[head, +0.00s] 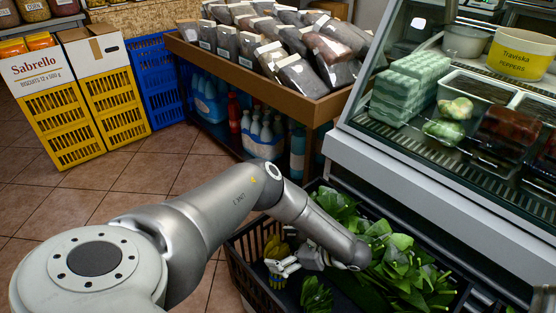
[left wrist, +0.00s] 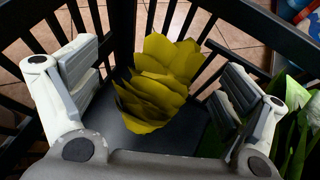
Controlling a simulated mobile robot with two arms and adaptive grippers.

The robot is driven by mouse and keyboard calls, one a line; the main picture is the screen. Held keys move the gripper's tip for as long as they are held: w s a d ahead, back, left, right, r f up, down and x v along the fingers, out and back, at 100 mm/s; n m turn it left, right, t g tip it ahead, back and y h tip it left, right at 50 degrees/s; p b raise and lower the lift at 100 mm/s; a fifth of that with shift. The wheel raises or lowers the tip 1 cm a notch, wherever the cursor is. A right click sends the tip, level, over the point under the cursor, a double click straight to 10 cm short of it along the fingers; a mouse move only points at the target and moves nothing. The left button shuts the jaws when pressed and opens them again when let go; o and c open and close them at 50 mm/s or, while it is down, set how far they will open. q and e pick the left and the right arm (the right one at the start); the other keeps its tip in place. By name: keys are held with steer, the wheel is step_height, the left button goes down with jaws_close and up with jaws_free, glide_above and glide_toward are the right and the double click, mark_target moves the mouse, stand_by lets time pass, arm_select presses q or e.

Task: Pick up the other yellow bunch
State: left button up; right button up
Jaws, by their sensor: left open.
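A yellow leafy bunch (head: 274,246) stands in the left corner of a dark slatted crate (head: 239,272). In the left wrist view the yellow bunch (left wrist: 158,82) sits upright on the crate floor, against the slatted corner. My left gripper (head: 281,267) reaches down into the crate beside the bunch and partly hides it. In the left wrist view my left gripper (left wrist: 163,85) is open, with one finger on each side of the bunch. A gap shows between the bunch and both finger pads. My right gripper is not in view.
Green leafy bunches (head: 400,262) fill the crate's right side, close to my left gripper. A glass-fronted chilled counter (head: 420,180) rises behind the crate. A wooden shelf of dark packets (head: 250,85) stands behind. Tiled floor (head: 130,185) is clear at left.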

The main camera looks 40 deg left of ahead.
arm_select(q)
steer(key=shift+s+a+f, duration=0.2)
steer(key=shift+a+f, duration=0.1)
steer(key=shift+a, duration=0.2)
steer(key=c, duration=1.7)
steer(key=shift+c, duration=0.3)
steer(key=shift+r, duration=0.15)
